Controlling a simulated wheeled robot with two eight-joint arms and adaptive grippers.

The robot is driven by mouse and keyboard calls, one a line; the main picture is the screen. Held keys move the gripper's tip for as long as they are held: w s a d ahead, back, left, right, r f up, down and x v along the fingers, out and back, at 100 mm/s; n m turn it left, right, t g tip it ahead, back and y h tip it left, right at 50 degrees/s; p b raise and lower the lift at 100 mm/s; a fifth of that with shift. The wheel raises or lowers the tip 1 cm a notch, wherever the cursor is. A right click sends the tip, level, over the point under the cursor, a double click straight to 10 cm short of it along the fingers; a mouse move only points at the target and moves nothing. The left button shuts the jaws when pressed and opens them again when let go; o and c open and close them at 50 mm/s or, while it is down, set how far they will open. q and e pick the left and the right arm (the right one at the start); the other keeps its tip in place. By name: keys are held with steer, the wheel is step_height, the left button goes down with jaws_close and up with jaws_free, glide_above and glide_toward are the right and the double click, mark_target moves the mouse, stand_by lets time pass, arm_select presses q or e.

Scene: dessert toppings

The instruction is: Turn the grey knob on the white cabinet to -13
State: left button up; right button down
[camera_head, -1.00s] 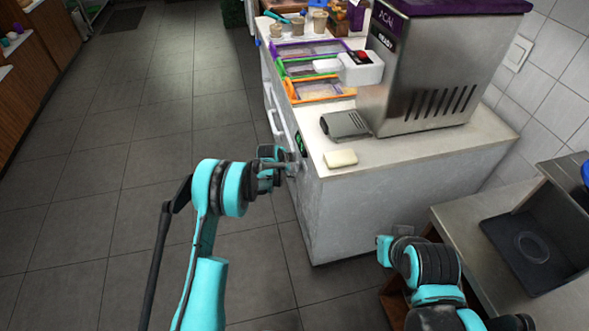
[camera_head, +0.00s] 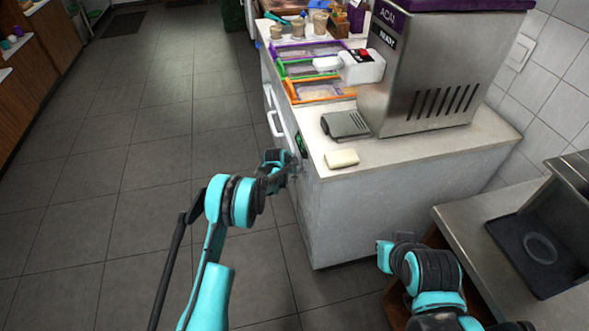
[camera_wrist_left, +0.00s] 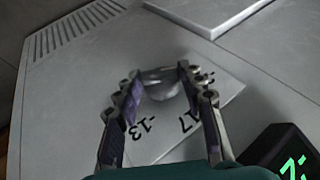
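The white cabinet (camera_head: 400,195) stands right of centre in the head view. My left gripper (camera_head: 291,168) is at its front face, just below a small dark display (camera_head: 301,145). In the left wrist view, the grey knob (camera_wrist_left: 166,85) sits between the two spread fingers of my left gripper (camera_wrist_left: 158,80). A gap shows beside the knob at the left finger; contact at the right finger is unclear. A plate under the knob carries a "-13" mark (camera_wrist_left: 141,128) and a "17" mark. My right gripper (camera_head: 402,237) is low at the right, its fingers unclear.
The black display (camera_wrist_left: 285,160) with green digits is close to the right finger in the wrist view. A steel açaí machine (camera_head: 425,80) and a pale block (camera_head: 341,158) stand on the cabinet top. A steel counter (camera_head: 465,225) is at the right. Open floor lies left.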

arm_select(q)
steer(key=shift+t, duration=0.3)
steer(key=t, duration=0.3)
steer(key=shift+s+d+f+m+y, duration=0.1)
steer(key=shift+s+f+m+y, duration=0.15)
steer(key=shift+m+y, duration=0.15)
steer(key=shift+s+f+m+t, duration=0.15)
steer(key=shift+m+t, duration=0.25)
steer(key=shift+t, duration=1)
steer(key=shift+y, duration=0.3)
steer(key=o, duration=1.1)
steer(key=shift+o, duration=0.2)
steer(key=v, duration=0.7)
steer(key=shift+s, duration=0.25)
